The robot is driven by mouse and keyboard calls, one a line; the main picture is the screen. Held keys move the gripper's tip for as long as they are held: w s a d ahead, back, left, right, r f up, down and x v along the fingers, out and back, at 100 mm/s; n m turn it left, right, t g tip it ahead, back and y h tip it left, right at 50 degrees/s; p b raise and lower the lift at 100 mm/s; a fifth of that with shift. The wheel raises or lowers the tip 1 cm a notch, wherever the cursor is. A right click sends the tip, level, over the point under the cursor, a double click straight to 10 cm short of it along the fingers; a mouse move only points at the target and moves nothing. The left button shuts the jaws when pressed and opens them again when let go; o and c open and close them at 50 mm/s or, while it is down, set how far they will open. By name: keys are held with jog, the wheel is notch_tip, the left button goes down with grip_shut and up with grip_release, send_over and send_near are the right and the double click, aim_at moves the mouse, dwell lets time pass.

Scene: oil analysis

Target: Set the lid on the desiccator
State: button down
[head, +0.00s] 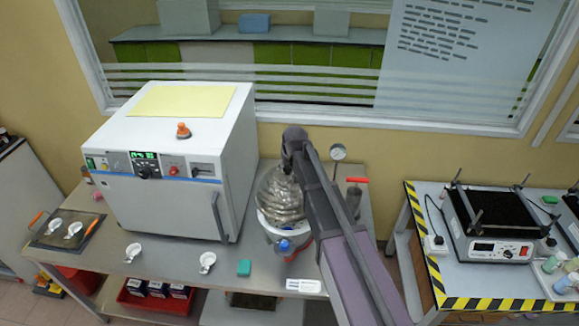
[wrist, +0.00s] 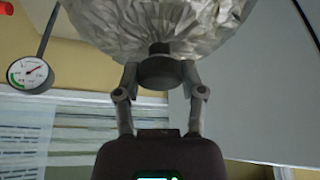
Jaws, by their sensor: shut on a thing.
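The desiccator lid (head: 277,196) is a glassy, silvery dome with a dark knob (wrist: 160,68). In the wrist view my gripper (wrist: 160,85) has one finger on each side of the knob and is shut on it. In the head view the lid is over the desiccator base (head: 268,229), which shows a pale rim and a blue part at its front. My arm hides their right side. I cannot tell whether the lid's edge touches the base. The fingers are not clearly visible in the head view.
A white oven (head: 160,160) stands close left of the desiccator. A pressure gauge (head: 338,152) and a red-handled valve (head: 355,190) are behind my arm on the right. A hotplate (head: 490,225) stands on the right bench.

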aim_at(289, 181)
jog(key=shift+d+f, duration=0.1)
jog(key=shift+f+b, duration=3.3)
jog(key=shift+b, duration=0.05)
jog(key=shift+f+b, duration=0.55)
jog(key=shift+c, duration=0.6)
grip_release()
